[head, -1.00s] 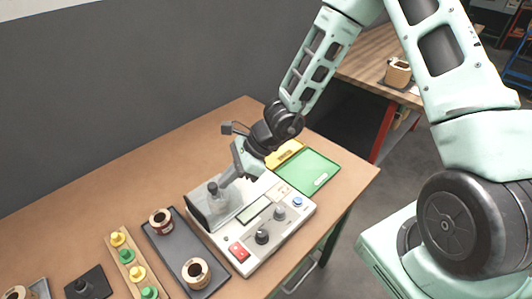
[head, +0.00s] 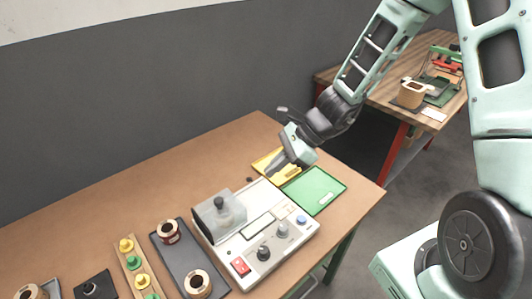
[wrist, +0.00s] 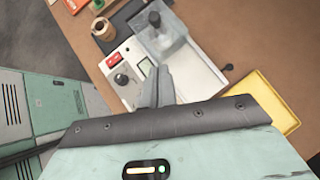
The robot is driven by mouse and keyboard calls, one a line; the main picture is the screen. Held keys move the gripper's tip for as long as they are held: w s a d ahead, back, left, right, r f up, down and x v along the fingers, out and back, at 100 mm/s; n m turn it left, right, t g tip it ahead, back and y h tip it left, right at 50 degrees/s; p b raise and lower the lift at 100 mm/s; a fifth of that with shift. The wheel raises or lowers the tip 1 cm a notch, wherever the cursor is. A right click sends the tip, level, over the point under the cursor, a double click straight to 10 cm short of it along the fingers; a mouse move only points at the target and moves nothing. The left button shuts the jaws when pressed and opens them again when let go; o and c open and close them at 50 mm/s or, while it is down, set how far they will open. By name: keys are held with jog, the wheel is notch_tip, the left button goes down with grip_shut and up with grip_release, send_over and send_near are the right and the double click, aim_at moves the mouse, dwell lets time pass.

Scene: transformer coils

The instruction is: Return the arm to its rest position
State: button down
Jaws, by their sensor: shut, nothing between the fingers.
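My gripper (head: 279,168) is shut and empty. In the head view it hangs above the table near the back right of the tester, over the yellow tray (head: 262,163) side. In the wrist view my gripper's fingers (wrist: 157,84) are together, in front of the white tester. The tester (head: 255,230) has a clear cover over a dark post, a red switch and several knobs. It also shows in the wrist view (wrist: 195,75).
A green tray (head: 316,187) lies right of the tester. A dark tray (head: 183,262) with two coils stands left of it, beside a wooden strip (head: 125,248) of yellow and green pegs. A second table (head: 440,62) with a coil stands behind right. The brown table's back is clear.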

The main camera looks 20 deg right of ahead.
jog(key=s+a+r+n+g+h, duration=0.2)
jog(key=s+a+r+n, duration=0.2)
jog(key=s+n, duration=0.25)
jog(key=s+a+r+n+g+h, duration=0.1)
jog(key=s+a+r+n+h, duration=0.1)
jog(key=s+a+r+n, duration=0.35)
jog(key=s+d+r+n+h, duration=0.1)
jog(key=s+n+h, duration=0.1)
jog(key=s+n, duration=0.3)
jog(key=s+d+r+n+t+h, duration=0.1)
jog(key=s+n, duration=0.4)
jog(key=n, duration=0.5)
jog(key=shift+d+r+n+t+h, duration=0.3)
jog(key=shift+r+h, duration=0.1)
jog(key=shift+r, duration=0.2)
